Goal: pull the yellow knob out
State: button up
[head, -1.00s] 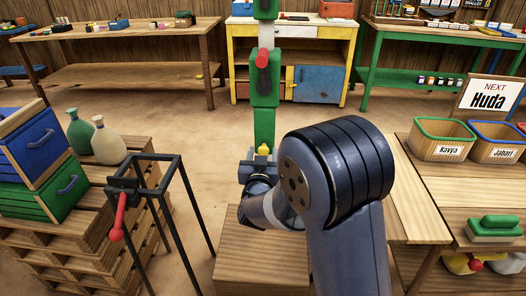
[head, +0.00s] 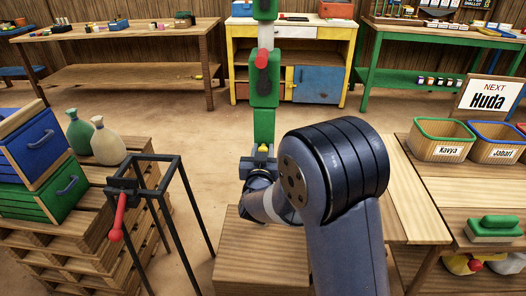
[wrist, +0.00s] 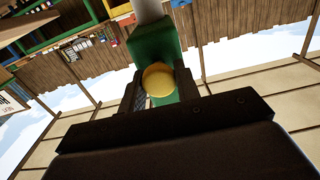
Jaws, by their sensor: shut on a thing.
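The yellow knob (wrist: 158,83) is round and sits between the two dark fingers of my gripper (wrist: 160,92) in the wrist view, in front of a green post. My gripper is shut on it. In the head view a little of the yellow knob (head: 263,148) shows above my gripper (head: 262,154), low on the green post (head: 264,120). The rest of the knob is hidden there by my gripper. I cannot tell how far the knob stands out from the post.
A wooden table (head: 445,185) with baskets is at right. Floor is open behind.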

grip_shut()
jog(key=shift+s, duration=0.1)
jog(key=s, duration=0.3)
jog(key=shift+b, duration=0.4)
jog(key=shift+f, duration=0.1)
jog(key=o, duration=0.9)
grip_release()
jog(key=shift+s, duration=0.1)
jog(key=shift+o, duration=0.2)
jog(key=s, duration=1.1)
jog(key=shift+a, duration=0.25)
